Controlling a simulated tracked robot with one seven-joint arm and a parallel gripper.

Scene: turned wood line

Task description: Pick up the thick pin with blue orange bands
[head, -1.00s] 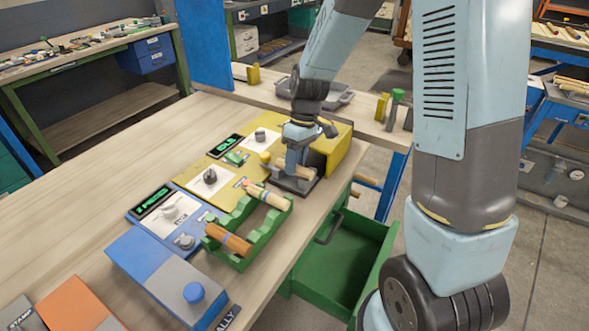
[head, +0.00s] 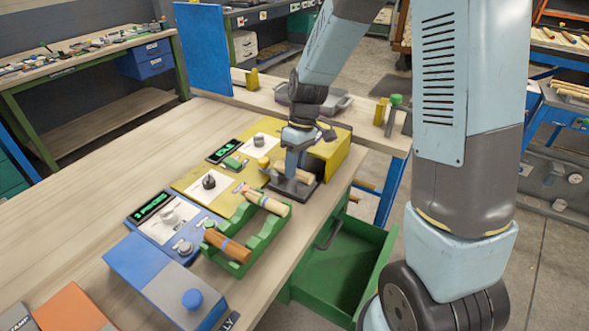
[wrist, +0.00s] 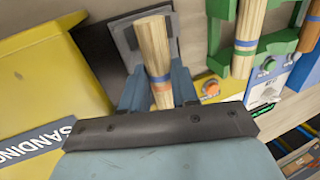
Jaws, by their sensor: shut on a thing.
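A thick pale wooden pin (wrist: 154,50) with a blue band and an orange band lies between my gripper's fingers (wrist: 156,92) in the wrist view. The fingers are shut on it near the bands. In the head view my gripper (head: 296,170) points down at a dark plate (head: 310,192) by the yellow sanding station, with the pin (head: 304,177) partly hidden by the fingers. I cannot tell whether the pin touches the plate.
A green rack (head: 262,243) to the left holds another pale banded pin (head: 266,203) and a brown pin (head: 228,245). The yellow station (head: 332,150) stands close behind my gripper. An open green drawer (head: 345,265) juts from the bench front.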

